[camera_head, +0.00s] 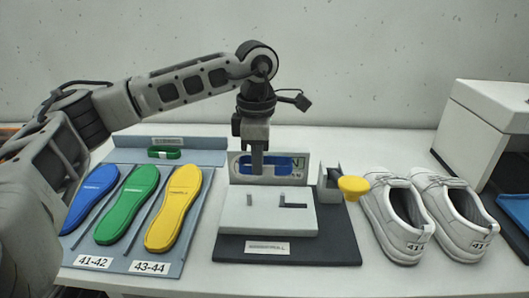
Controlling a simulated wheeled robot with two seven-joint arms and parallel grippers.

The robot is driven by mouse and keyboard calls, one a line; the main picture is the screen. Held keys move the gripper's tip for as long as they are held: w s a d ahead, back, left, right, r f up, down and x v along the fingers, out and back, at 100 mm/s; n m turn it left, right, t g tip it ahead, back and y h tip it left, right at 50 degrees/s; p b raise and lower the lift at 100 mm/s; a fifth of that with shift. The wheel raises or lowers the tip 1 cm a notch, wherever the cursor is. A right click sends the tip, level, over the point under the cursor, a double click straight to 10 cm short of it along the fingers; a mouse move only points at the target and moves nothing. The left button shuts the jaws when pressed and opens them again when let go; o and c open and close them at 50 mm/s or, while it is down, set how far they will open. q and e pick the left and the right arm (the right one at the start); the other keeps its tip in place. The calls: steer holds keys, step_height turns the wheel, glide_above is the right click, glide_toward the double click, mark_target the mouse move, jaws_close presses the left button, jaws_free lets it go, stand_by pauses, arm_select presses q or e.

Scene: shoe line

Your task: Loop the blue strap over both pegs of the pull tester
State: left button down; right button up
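The blue strap (282,163) is a long oval band, level above the pull tester and in front of its upright back panel. My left gripper (257,168) points straight down and looks shut on the strap, left of its middle; the fingers hide part of the band. The pull tester (267,222) is a white block on a dark base. Its two short pegs, a left peg (249,200) and a right peg (282,199), stand below the strap, apart from it. My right gripper is not in view.
A blue-grey tray (133,262) at left holds blue, green and yellow insoles and a green strap (164,153). White shoes (398,215) and a white box-like housing (483,120) stand further right.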

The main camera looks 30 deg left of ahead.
arm_select(q)
steer(key=f, duration=0.1)
steer(key=b, duration=0.4)
glide_above(258, 210)
steer(key=shift+f, duration=2.45)
steer(key=shift+f+b, duration=1.3)
steer(key=shift+f, duration=0.4)
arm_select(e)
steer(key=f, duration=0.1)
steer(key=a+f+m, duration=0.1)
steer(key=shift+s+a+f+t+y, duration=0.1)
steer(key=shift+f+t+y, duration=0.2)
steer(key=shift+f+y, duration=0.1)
arm_select(q)
steer(key=shift+f, duration=0.1)
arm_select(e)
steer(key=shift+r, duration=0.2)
arm_select(q)
steer(key=c, duration=1.6)
jaws_free()
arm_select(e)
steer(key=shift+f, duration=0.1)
